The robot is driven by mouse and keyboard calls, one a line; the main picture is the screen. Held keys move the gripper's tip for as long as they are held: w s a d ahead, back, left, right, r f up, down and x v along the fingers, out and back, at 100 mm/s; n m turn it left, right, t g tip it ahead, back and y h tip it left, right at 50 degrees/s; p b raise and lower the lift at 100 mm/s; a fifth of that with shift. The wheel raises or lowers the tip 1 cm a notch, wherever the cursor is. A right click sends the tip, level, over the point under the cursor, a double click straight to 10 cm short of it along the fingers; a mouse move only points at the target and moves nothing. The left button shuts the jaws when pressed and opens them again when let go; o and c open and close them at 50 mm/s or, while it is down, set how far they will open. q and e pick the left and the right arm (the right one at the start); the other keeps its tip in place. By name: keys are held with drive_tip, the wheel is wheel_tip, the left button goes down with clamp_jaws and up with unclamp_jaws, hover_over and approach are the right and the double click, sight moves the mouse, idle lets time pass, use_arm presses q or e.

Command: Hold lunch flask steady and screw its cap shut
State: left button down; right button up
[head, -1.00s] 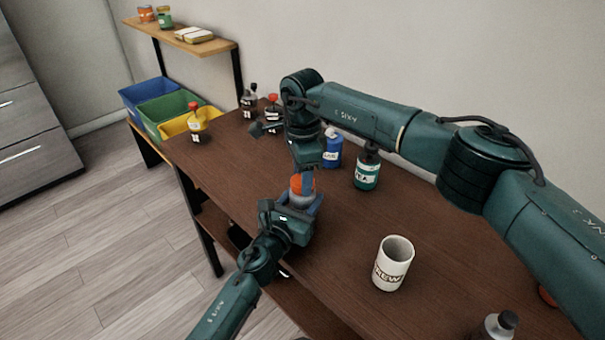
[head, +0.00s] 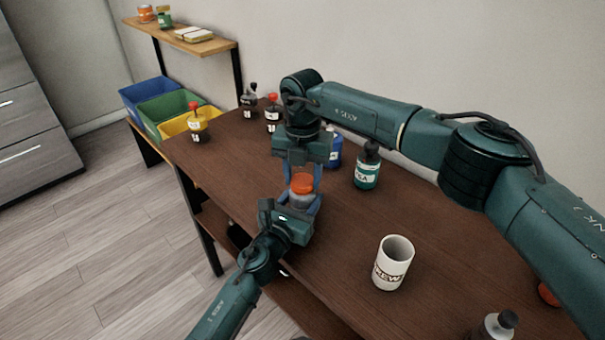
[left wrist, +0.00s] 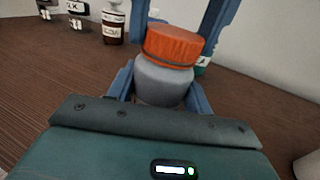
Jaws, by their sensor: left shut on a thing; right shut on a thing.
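The lunch flask is a short grey jar (head: 301,200) with an orange cap (head: 302,183) on top, upright near the front edge of the brown table. In the left wrist view its grey body (left wrist: 163,83) and ribbed orange cap (left wrist: 174,46) show close up, with a dark seam under the cap. My left gripper (head: 304,204) is shut on the grey body from the front. My right gripper (head: 303,175) reaches down from above and is shut on the cap, its blue fingers on either side of it. The flask's underside is hidden.
A white mug (head: 393,262) stands to the right. Several dropper bottles stand at the far end. Blue, green and yellow bins (head: 190,122) lie beyond the table.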

drive_tip(key=o, duration=1.2)
drive_tip(key=shift+c, duration=0.2)
wheel_tip(320, 180, up, 12)
use_arm(q)
drive_tip(key=c, duration=0.5)
unclamp_jaws()
